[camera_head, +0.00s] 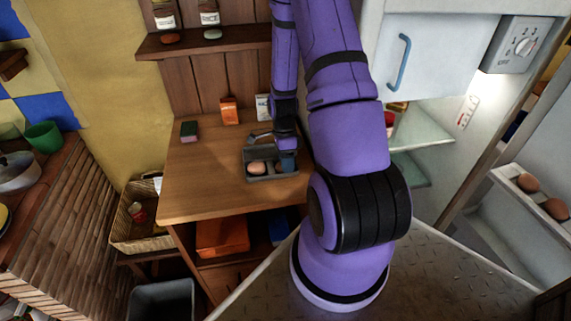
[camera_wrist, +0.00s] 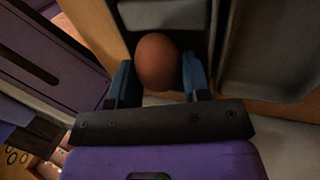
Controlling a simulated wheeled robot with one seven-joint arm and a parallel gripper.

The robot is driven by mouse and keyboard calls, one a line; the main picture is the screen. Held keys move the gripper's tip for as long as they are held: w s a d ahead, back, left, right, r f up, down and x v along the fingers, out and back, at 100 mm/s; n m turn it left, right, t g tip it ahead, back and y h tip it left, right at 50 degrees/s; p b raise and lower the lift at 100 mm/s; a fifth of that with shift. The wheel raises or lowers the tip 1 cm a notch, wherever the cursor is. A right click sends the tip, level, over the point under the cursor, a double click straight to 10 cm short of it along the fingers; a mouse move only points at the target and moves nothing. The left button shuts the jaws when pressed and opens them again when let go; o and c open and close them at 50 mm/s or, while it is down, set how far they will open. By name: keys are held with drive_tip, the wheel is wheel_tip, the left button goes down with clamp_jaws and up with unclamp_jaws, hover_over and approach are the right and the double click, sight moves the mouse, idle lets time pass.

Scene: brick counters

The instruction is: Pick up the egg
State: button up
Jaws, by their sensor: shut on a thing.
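A brown egg (camera_wrist: 157,60) sits between the two blue fingers of my gripper (camera_wrist: 158,78) in the wrist view, and the gripper is shut on it. In the head view my gripper (camera_head: 287,160) points down into the right part of a small grey box (camera_head: 262,179) on the wooden table. A brown egg (camera_head: 257,167) shows in the left part of this box. The held egg is mostly hidden by the fingers in the head view. I cannot tell whether it touches the box floor.
The wooden table (camera_head: 210,180) has free room left of the box. A green-and-red sponge (camera_head: 189,131) and an orange packet (camera_head: 229,111) stand further back. A shelf (camera_head: 205,42) with jars is above. The open fridge at right has more eggs (camera_head: 528,183) in its door.

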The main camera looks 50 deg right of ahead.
drive_tip(key=shift+w+r, duration=0.1)
drive_tip(key=shift+r, duration=4.85)
